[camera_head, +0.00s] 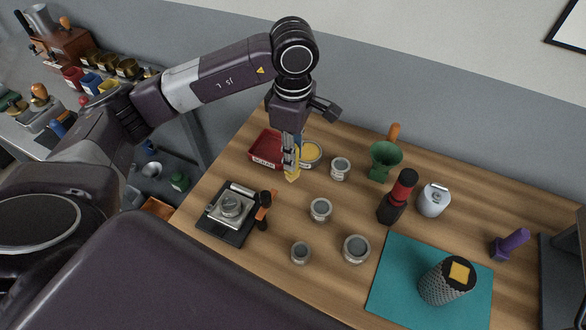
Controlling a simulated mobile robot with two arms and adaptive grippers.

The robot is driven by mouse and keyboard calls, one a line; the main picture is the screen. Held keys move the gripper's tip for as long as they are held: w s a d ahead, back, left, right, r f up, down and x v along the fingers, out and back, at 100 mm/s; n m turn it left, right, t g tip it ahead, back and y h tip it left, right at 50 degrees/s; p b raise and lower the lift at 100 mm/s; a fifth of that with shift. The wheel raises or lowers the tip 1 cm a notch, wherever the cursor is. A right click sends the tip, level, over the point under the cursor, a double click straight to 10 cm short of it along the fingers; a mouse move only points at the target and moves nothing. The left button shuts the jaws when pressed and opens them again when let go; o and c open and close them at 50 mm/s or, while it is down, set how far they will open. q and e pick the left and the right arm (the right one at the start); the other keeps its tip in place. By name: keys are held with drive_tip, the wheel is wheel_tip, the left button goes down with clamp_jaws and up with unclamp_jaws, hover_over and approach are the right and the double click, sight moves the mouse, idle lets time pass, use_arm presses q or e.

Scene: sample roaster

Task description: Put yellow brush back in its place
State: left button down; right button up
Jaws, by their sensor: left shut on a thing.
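My left gripper (290,150) points down over the back left part of the wooden table. It is shut on the yellow brush (292,176), whose yellow end shows below the fingers. The fingers hide much of the brush. In the picture the brush lies between a red tray (258,153) on its left and a round tin with yellow contents (312,154) on its right. I cannot tell whether the brush touches the table. My right gripper is not in view.
Several grey tins, one of them here (320,209), stand mid-table. A black scale (220,226) is at front left. A green funnel-like vessel (385,161), a red-and-black grinder (397,200) and a silver canister (433,201) stand right. A teal mat (395,285) bears a dark cylinder (445,285).

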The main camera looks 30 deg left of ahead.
sight(293, 173)
use_arm(q)
wheel_tip(293, 173, down, 3)
drive_tip(key=shift+r, duration=0.1)
wheel_tip(293, 173, down, 4)
drive_tip(key=shift+r+p, duration=0.25)
drive_tip(key=shift+p, duration=0.3)
drive_tip(key=shift+f, duration=0.25)
drive_tip(key=shift+f, duration=0.15)
drive_tip(key=c, duration=1.7)
unclamp_jaws()
